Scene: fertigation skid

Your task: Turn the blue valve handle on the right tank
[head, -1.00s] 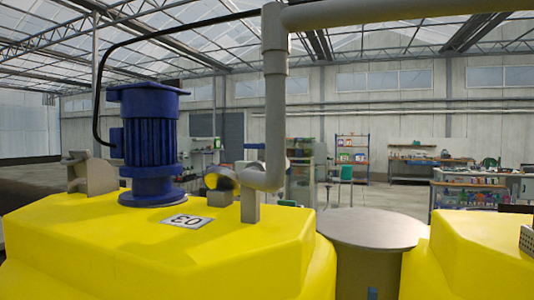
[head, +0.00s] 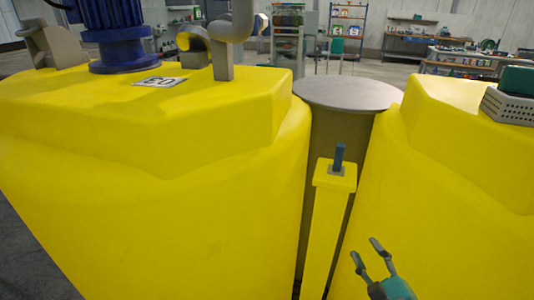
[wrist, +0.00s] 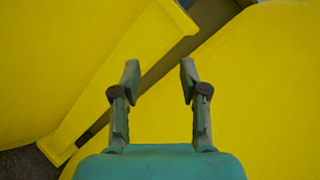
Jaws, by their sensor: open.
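The right yellow tank (head: 440,190) fills the right side of the head view. No blue valve handle shows clearly on its visible surface. A small blue upright piece (head: 340,156) stands on a grey base atop a narrow yellow post (head: 330,225) between the tanks; I cannot tell whether it is the handle. My gripper (head: 367,253) is open in front of the right tank, lower right of the blue piece and apart from it. In the wrist view my gripper (wrist: 159,70) has empty jaws facing yellow surfaces; no blue piece shows there.
The left yellow tank (head: 150,190) carries a blue motor (head: 115,30), a grey pipe and a number plate (head: 160,82). A grey round-topped drum (head: 348,93) stands behind the post. The gap between the tanks is narrow. Shelves and benches stand far back.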

